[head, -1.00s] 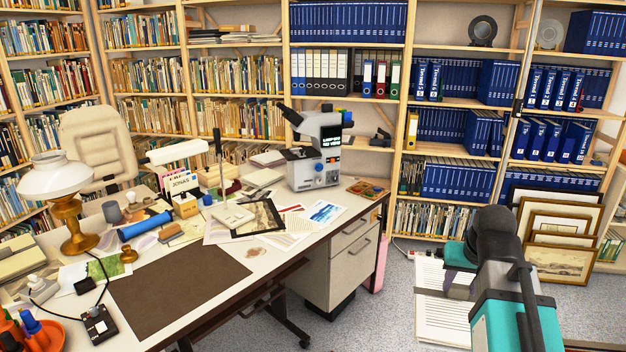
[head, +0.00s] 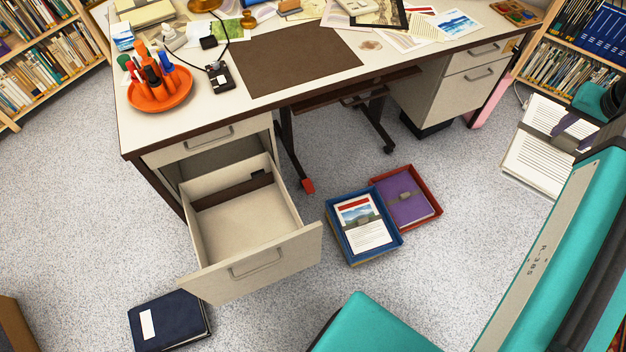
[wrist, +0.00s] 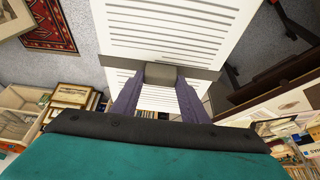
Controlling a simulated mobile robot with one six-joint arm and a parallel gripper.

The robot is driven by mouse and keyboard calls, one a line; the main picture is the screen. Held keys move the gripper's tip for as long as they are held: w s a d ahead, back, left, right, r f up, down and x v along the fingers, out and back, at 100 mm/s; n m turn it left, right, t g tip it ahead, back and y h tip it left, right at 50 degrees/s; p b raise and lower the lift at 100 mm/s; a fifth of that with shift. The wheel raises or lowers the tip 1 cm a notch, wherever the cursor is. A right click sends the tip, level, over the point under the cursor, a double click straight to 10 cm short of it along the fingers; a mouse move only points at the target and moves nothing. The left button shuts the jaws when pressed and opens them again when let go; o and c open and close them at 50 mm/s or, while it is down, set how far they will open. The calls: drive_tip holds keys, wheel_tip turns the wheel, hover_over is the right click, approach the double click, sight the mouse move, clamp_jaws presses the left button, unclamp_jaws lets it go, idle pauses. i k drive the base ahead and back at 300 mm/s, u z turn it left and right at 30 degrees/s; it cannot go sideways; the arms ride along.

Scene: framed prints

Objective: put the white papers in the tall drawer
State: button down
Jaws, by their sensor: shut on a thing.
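The white papers (head: 532,172) are a lined stack with a dark grey band across it, at the right of the head view. My gripper (head: 572,128) is shut on the stack at the band, with purple fingers. In the wrist view the papers (wrist: 180,28) fill the top middle, and my gripper (wrist: 160,80) grips a grey block on the band. The tall drawer (head: 250,265) is pulled out under the left end of the desk. Its pale floor is bare, with a brown strip near the back. The papers are well to the right of it.
A blue tray (head: 398,243) with printed sheets and a red tray (head: 437,205) with a purple book lie on the floor right of the drawer. A dark blue binder (head: 185,325) lies before the drawer. The desk (head: 190,110) stands behind.

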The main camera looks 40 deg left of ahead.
sight(250, 237)
drive_tip(key=u, duration=0.2)
drive_tip(key=k, duration=0.15)
drive_tip(key=u, duration=3.8)
drive_tip(key=k, duration=0.1)
drive_tip(key=u, duration=0.3)
